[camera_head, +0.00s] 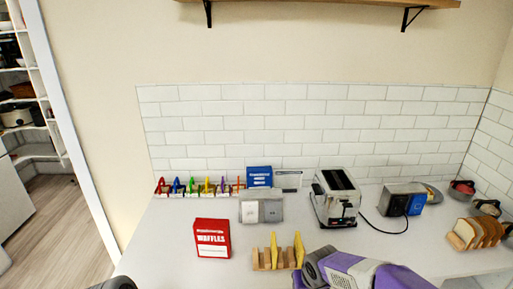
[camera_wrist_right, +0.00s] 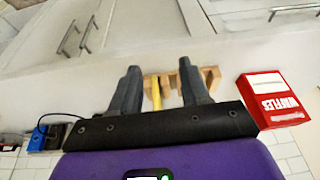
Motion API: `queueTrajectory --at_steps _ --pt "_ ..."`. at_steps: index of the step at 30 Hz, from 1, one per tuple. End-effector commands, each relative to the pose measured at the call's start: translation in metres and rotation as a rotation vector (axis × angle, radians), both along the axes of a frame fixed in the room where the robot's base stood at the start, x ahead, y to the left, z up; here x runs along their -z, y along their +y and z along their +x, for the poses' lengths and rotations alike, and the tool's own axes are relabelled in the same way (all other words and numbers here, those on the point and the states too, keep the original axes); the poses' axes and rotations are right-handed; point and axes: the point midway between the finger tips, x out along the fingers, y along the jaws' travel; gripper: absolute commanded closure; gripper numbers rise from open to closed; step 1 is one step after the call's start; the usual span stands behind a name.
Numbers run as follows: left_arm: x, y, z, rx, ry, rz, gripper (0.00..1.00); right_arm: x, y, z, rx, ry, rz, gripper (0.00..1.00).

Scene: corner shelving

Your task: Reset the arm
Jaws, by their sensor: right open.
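My right gripper (camera_wrist_right: 158,68) is open in the right wrist view, with its two dark fingers apart. A small wooden rack (camera_wrist_right: 206,80) with a yellow upright piece (camera_wrist_right: 156,92) shows beyond and between the fingers. Nothing is seen gripped. In the head view my purple right arm comes in at the bottom, and its gripper (camera_head: 309,272) is beside the right end of the wooden rack (camera_head: 266,262). A dark part at the bottom left edge of the head view looks like my left gripper (camera_head: 114,284); its fingers are cut off.
A red waffles box (camera_head: 212,239) stands left of the rack. Behind are a toaster (camera_head: 337,198), a grey box (camera_head: 260,207), a blue box (camera_head: 259,177) and colored pieces along the tiled wall. The counter's left front is clear.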

Motion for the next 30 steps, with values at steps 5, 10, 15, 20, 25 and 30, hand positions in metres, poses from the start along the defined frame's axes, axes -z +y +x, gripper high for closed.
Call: queueTrajectory --at_steps 5,10,15,20,25,30 --pt "0.009 0.000 0.000 0.000 0.000 0.000 0.57 0.071 0.008 -0.022 -0.007 0.074 0.061 0.54" --pt "0.019 0.000 -0.001 0.000 0.001 0.000 0.57 0.159 0.018 -0.066 0.018 0.167 0.157 0.54" --pt "0.034 0.000 0.000 0.000 0.001 0.000 0.57 0.251 0.031 -0.143 0.110 0.272 0.277 0.54" --pt "0.042 0.000 0.000 0.000 0.001 0.000 0.57 0.293 0.040 -0.201 0.200 0.328 0.338 0.54" --pt "0.044 0.000 -0.001 0.000 0.001 0.000 0.57 0.304 0.044 -0.224 0.240 0.344 0.355 0.54" --pt "0.044 0.000 -0.001 0.000 0.001 0.000 0.57 0.304 0.044 -0.224 0.240 0.344 0.355 0.54"
